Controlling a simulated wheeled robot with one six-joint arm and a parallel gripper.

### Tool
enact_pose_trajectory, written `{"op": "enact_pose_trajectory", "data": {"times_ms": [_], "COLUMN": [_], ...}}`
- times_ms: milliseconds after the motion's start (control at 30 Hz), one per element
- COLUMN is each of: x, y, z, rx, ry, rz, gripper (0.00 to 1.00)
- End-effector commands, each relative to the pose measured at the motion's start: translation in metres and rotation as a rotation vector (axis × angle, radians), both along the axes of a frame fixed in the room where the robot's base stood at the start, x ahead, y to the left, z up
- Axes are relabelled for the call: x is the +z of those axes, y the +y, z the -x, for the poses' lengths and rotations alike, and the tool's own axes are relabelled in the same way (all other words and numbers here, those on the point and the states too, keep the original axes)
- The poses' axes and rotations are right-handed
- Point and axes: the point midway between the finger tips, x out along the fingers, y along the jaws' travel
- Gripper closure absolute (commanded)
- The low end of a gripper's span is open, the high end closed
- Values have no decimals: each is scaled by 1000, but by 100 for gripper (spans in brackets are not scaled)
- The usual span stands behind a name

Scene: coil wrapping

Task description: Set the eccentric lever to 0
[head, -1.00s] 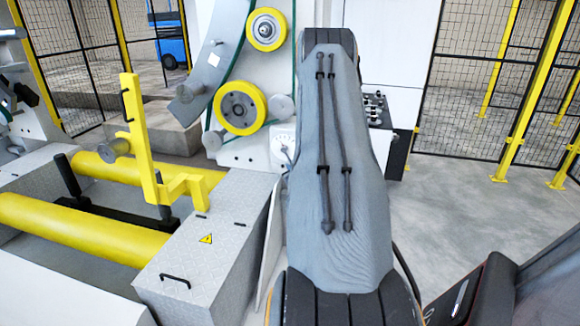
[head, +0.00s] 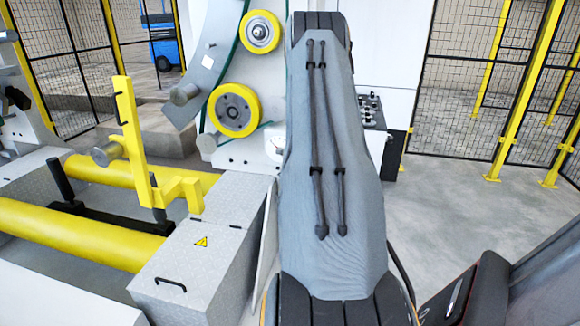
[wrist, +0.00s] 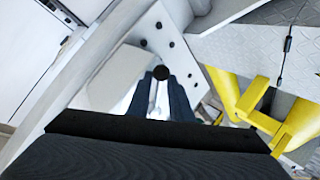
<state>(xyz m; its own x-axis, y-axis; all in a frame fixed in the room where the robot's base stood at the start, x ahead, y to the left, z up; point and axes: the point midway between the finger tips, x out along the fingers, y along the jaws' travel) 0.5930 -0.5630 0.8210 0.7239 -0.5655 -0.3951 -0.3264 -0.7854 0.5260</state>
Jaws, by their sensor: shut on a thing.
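The eccentric lever shows in the wrist view as a round black knob (wrist: 160,72) on a pale rod. My gripper (wrist: 161,88) is shut on the lever, with its dark fingers on either side just below the knob. In the head view only the left edge of the white dial (head: 273,146) shows beside my arm. My arm hides the lever, the gripper and most of the scale there, so the lever's reading cannot be seen.
Yellow rollers (head: 236,108) sit on the machine left of my arm. A yellow bracket post (head: 135,140) and a grey metal box (head: 195,262) stand farther left. A control panel (head: 371,110) is behind my arm on the right. Open floor lies to the right before the fence.

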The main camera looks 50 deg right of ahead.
Motion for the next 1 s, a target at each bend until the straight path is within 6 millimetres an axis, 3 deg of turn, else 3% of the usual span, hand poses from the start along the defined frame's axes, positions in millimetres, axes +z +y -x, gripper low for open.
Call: {"op": "enact_pose_trajectory", "data": {"times_ms": [433,800,1000], "x": [3,24,31], "y": [3,33,42], "z": [5,46,57], "rx": [-3,-3,-3], "ry": [-1,0,-1], "rz": [-1,-1,-1], "gripper": [74,74,74]}}
